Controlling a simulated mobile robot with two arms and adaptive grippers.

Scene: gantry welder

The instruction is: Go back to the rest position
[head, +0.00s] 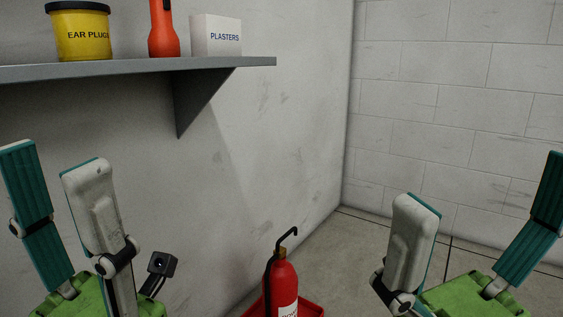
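My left gripper (52,178) is at the lower left, its two fingers pointing up and spread wide apart with nothing between them. It is below the wall shelf and touches nothing that I can see. My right gripper (484,182) is at the lower right, also pointing up, with its fingers spread wide and empty. The wrists of both are cut off by the bottom edge of the picture.
A grey shelf (140,68) on the left wall holds a yellow ear plugs tub (82,34), an orange-red flashlight-like object (163,32) and a white plasters box (216,36). A red fire extinguisher (284,283) stands in a red tray (313,309) between my grippers. Bare floor lies behind it.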

